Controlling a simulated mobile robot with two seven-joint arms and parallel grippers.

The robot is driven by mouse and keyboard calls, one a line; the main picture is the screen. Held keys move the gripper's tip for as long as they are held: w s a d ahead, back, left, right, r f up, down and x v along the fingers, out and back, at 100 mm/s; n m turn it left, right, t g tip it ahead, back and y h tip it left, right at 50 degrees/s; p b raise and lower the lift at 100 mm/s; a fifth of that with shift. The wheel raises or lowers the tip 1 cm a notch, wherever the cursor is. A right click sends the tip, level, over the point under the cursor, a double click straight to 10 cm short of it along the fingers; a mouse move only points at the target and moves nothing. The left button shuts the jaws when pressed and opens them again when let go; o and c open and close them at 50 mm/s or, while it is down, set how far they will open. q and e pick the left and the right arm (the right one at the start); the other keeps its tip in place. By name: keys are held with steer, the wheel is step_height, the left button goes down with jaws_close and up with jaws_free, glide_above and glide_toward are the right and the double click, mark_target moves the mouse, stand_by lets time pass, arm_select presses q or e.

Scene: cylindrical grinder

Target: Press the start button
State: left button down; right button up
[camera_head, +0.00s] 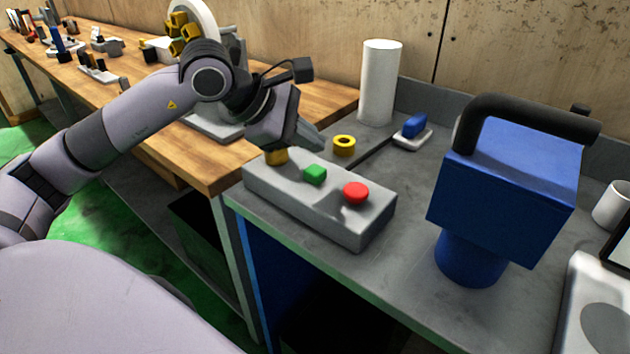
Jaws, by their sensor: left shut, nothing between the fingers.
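A grey control box (334,219) sits on the grey bench near its front left corner. On its top are a green button (315,174), a red round button (356,192) and a yellow button (277,156) at the left end. No label shows which is the start button. My left gripper (316,143) is shut and empty. My right gripper is not in view.
A blue machine (508,192) with a black hose stands to the right of the box. A white cylinder (380,82), a yellow ring (344,146) and a blue-topped block (414,127) are behind. A wooden workbench (215,165) with tools adjoins at left.

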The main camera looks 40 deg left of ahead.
mark_target(310, 171)
arm_select(q)
step_height(310, 171, down, 2)
steer(key=shift+f+b, duration=0.1)
steer(key=shift+b, duration=0.45)
stand_by(0.5)
stand_by(0.8)
steer(key=shift+f+b, duration=0.35)
steer(key=shift+b, duration=0.15)
steer(key=shift+f, duration=0.2)
stand_by(0.6)
